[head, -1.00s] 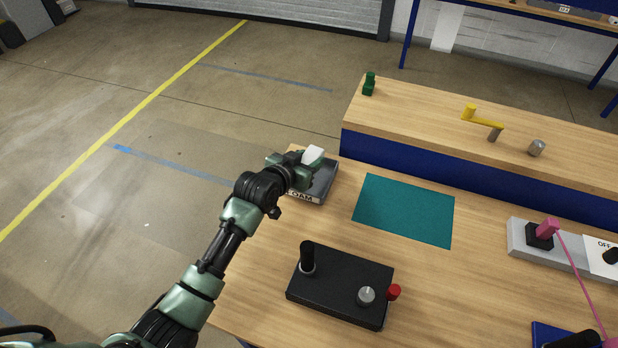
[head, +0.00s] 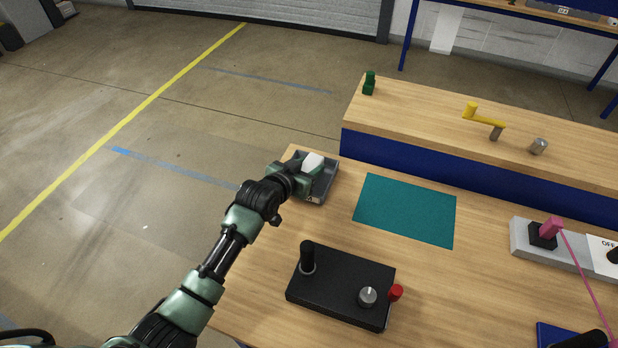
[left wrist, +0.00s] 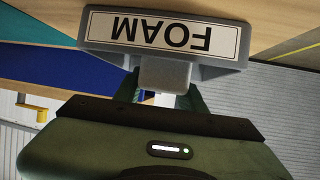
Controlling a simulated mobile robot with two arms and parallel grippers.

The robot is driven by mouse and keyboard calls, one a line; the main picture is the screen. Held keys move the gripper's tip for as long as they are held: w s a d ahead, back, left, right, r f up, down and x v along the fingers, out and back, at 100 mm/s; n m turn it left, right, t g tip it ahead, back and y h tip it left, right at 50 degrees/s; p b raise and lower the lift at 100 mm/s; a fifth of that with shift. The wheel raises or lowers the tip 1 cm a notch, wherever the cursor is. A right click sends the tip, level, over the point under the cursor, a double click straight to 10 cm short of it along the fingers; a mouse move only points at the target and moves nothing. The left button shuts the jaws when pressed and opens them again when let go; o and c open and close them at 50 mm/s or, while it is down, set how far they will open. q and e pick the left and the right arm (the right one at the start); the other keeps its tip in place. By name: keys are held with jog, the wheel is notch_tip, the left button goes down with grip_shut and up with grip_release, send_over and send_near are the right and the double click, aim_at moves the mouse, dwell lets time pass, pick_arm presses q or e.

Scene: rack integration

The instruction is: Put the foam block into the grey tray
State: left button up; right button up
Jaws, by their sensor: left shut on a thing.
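The white foam block (head: 313,161) is in my left gripper (head: 307,172), at the grey tray (head: 327,188) on the table's far left corner. The gripper is shut on the block, over the tray's left part and low. The head view does not show clearly whether the block touches the tray floor. In the left wrist view, the tray's front wall with its FOAM label (left wrist: 160,33) is close by, upside down. A pale block (left wrist: 165,74) shows there between the green fingers. My right gripper is not in view.
A teal mat (head: 405,210) lies right of the tray. A black box with a stick and knobs (head: 340,285) stands in front. A raised shelf (head: 430,120) with small parts runs behind.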

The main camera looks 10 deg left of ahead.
pick_arm(q)
jog(key=shift+f, duration=0.3)
jog(key=o, duration=1.4)
jog(key=shift+b+v, duration=0.35)
jog(key=shift+v, duration=3.6)
